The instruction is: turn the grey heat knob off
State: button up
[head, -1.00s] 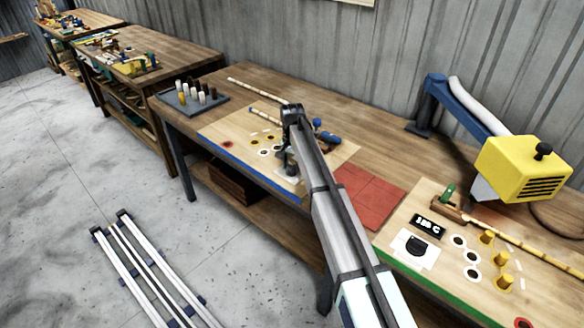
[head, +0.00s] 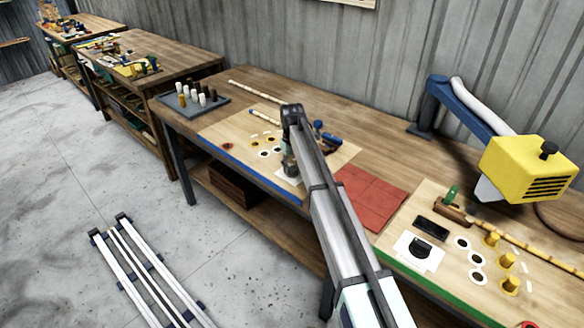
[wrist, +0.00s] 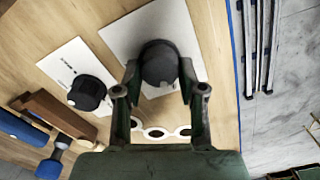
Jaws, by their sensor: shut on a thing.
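In the wrist view, the dark grey heat knob (wrist: 159,64) stands on a plain light plate (wrist: 118,35). My gripper (wrist: 160,80) has one finger on each side of it and is shut on it. A second, blacker knob (wrist: 87,92) sits on a white marked card (wrist: 70,62) to the left, apart from my fingers.
A blue-handled tool (wrist: 48,168) and a brown wooden block (wrist: 50,112) lie left in the wrist view. At the right station are a black display (head: 432,228), another knob (head: 419,247), yellow pegs (head: 507,262) and a yellow-headed lamp (head: 525,170). A red mat (head: 370,195) lies between the boards.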

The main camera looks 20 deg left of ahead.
aim_at(292, 168)
jog(key=shift+s+f+n, duration=0.1)
jog(key=shift+n, duration=0.5)
jog(key=o, duration=1.1)
jog(key=shift+o, duration=0.2)
notch_tip(292, 168, up, 12)
